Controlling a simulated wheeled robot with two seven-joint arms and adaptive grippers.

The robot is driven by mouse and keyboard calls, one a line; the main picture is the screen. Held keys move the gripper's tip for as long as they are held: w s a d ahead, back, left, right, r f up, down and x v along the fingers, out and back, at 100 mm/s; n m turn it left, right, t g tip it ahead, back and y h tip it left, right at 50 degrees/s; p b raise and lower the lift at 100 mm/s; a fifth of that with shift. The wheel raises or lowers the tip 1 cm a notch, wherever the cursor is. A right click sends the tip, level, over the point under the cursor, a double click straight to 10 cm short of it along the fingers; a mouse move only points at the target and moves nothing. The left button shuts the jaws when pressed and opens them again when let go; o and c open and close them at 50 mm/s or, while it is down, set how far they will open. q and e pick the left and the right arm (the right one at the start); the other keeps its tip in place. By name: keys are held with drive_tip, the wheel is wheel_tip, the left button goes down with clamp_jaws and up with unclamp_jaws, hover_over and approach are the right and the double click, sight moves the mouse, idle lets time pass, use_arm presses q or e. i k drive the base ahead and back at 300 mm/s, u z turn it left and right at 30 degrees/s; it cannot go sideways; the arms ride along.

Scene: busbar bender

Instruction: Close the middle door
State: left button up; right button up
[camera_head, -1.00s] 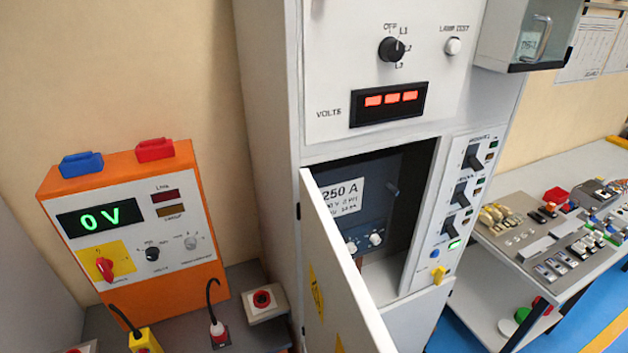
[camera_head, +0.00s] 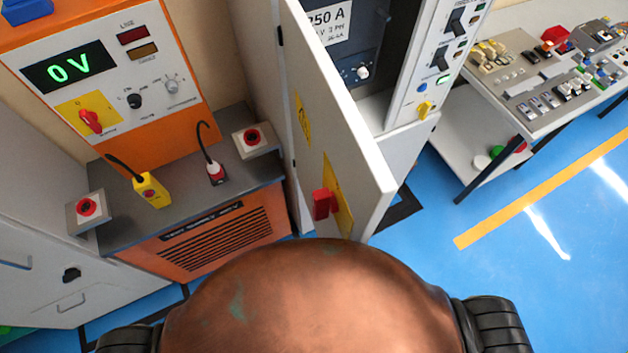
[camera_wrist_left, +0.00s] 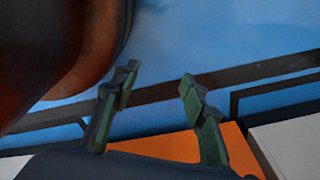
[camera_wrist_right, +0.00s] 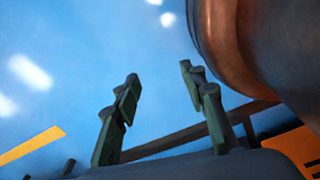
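The middle door (camera_head: 335,120) is a pale grey panel with yellow labels and a red handle (camera_head: 322,204). In the head view it stands swung open toward me, hinged on the left of the cabinet opening (camera_head: 368,60). Part of the dark interior with a 250 A label shows to its right. My left gripper (camera_wrist_left: 157,85) shows in the left wrist view, fingers apart with nothing between them. My right gripper (camera_wrist_right: 160,80) shows in the right wrist view, also open and empty. Neither gripper is in the head view, and neither wrist view shows the door handle.
An orange test unit (camera_head: 105,85) stands left of the door on a grey-topped bench (camera_head: 235,178) with plugs and red buttons. A table (camera_head: 540,95) with switch parts stands at the right. Blue floor (camera_head: 430,245) is clear between. My own rounded body fills the bottom.

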sight(335, 149)
drive_tip(key=u, duration=1.15)
drive_tip(key=k, duration=1.3)
drive_tip(key=z, duration=0.85)
drive_tip(key=i, duration=0.5)
drive_tip(key=z, duration=0.05)
